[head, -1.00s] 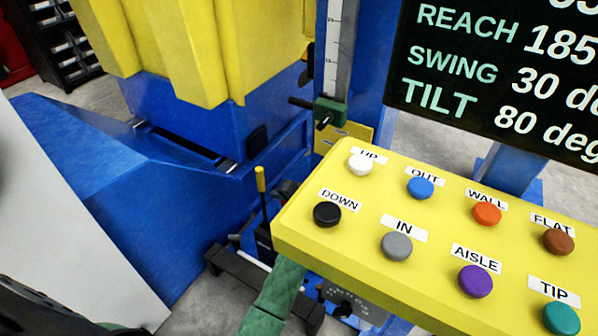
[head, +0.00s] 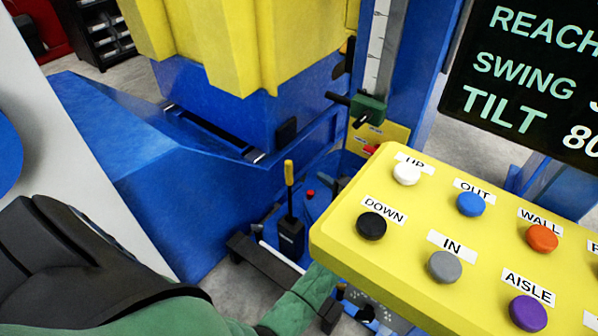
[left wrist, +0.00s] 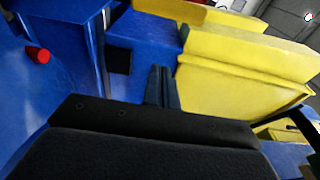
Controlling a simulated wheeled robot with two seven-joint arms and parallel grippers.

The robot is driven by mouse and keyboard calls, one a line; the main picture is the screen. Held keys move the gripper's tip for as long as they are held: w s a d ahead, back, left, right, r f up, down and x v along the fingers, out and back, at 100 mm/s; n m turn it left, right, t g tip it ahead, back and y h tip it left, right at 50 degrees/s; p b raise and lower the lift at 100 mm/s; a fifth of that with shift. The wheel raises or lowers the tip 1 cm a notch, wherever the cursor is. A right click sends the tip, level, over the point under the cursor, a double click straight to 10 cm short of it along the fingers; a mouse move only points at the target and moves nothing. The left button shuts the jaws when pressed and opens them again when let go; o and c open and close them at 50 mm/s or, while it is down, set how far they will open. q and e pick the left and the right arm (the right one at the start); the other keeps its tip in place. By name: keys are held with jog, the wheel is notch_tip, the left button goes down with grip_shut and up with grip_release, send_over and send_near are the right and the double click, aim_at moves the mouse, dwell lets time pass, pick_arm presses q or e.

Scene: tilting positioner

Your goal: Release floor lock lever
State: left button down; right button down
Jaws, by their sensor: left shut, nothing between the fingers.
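The floor lock lever (head: 289,175) stands nearly upright in the head view. It has a yellow grip on a dark stem and rises from a black housing (head: 291,238) near the floor, left of the button panel. The lever cannot be made out in that view. My right gripper is not in view.
The yellow button panel (head: 325,228) juts out right of the lever. A blue machine base (head: 165,195) lies left of and behind it, under a yellow block (head: 235,45). A red knob (left wrist: 37,54) shows in the wrist view.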

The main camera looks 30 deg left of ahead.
pick_arm(q)
jog(key=p+x, duration=0.1)
jog(key=x, duration=0.9)
jog(key=s, duration=0.2)
jog(key=s+p, duration=0.1)
jog(key=s, duration=0.1)
jog(key=shift+d, duration=0.25)
